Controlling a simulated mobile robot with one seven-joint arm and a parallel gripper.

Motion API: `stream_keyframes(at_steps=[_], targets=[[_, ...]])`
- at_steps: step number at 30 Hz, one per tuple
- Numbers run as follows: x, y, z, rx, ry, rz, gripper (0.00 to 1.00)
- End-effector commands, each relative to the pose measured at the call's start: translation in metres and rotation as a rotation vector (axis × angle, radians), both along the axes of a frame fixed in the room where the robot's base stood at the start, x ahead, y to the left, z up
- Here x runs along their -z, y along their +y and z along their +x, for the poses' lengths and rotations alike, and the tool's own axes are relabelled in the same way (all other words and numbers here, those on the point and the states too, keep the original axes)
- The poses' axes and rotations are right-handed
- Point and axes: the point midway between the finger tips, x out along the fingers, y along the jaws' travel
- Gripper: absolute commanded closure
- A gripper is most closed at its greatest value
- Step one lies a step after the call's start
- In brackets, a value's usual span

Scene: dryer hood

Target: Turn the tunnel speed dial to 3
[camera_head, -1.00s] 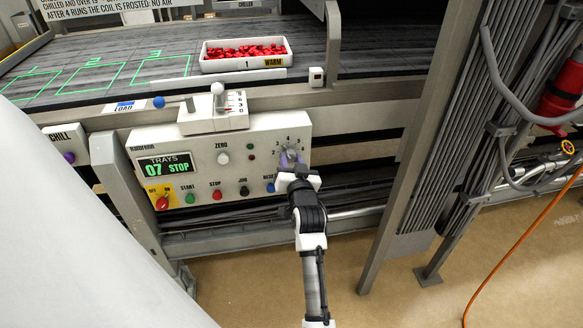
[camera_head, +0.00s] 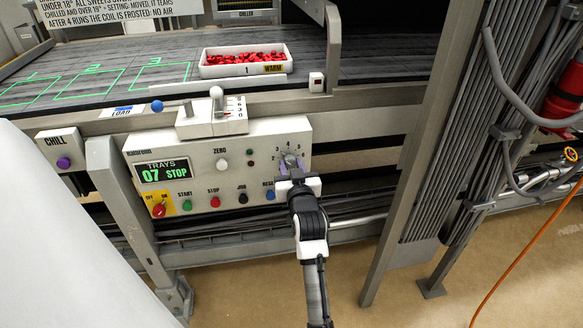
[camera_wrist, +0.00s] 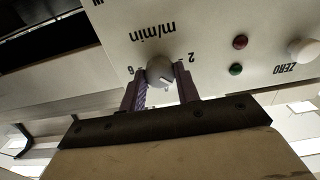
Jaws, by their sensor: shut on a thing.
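The speed dial (camera_head: 290,160) is a small grey knob at the right of the white control panel, with numbers around its upper side. The wrist view shows the knob (camera_wrist: 160,72) upside down, marked "m/min", with 2 at the right and 6 at the left. A short dark line on the knob points toward the lower right there. The fingers hide the numbers between. My gripper (camera_wrist: 160,84) has one purple finger on each side of the knob and is shut on it. In the head view, my gripper (camera_head: 291,170) reaches it from below.
The panel also carries a display (camera_head: 164,171) reading "TRAYS 07 STOP", a white ZERO button (camera_head: 222,164), a red switch (camera_head: 158,210) and several coloured buttons below. A white lever (camera_head: 216,97) stands above. A tray of red sweets (camera_head: 244,61) sits on the belt.

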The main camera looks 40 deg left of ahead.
Motion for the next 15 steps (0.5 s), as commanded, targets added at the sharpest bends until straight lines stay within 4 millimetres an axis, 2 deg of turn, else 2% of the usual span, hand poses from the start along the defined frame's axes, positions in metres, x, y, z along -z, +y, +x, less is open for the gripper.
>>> stream_keyframes(at_steps=[1, 2, 6, 7, 15], targets=[[0.0002, 0.0000, 0.0000, 0.000, 0.001, -0.001, 0.91], [0.0002, 0.0000, 0.0000, 0.000, 0.001, 0.000, 0.67], [0.0002, 0.0000, 0.0000, 0.000, 0.001, 0.000, 0.49], [0.0002, 0.0000, 0.0000, 0.000, 0.001, 0.000, 0.47], [0.0003, -0.0005, -0.0005, 0.000, 0.001, 0.001, 0.47]])
